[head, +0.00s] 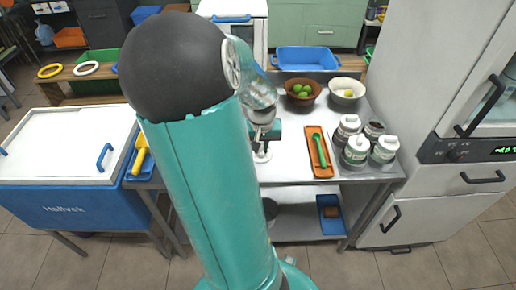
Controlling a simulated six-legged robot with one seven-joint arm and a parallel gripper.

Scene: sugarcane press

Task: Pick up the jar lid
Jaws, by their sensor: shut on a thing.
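My gripper (262,148) is partly hidden behind my own arm, above the left part of the steel table. It is shut on a small white thing (262,157), which looks like the jar lid; it is too small and too covered to see its full shape. Several jars stand together at the right end of the table, well right of my gripper. Most have white lids, such as the front jar (356,151). The back right jar (374,131) shows a dark top without a white lid.
An orange tray (325,171) with a green spoon (319,150) lies between gripper and jars. Behind stand a brown bowl (302,100) of green fruit, a white bowl (347,101) and a blue bin (306,59). A blue-white cooler (60,205) is left, a pale cabinet (410,205) right.

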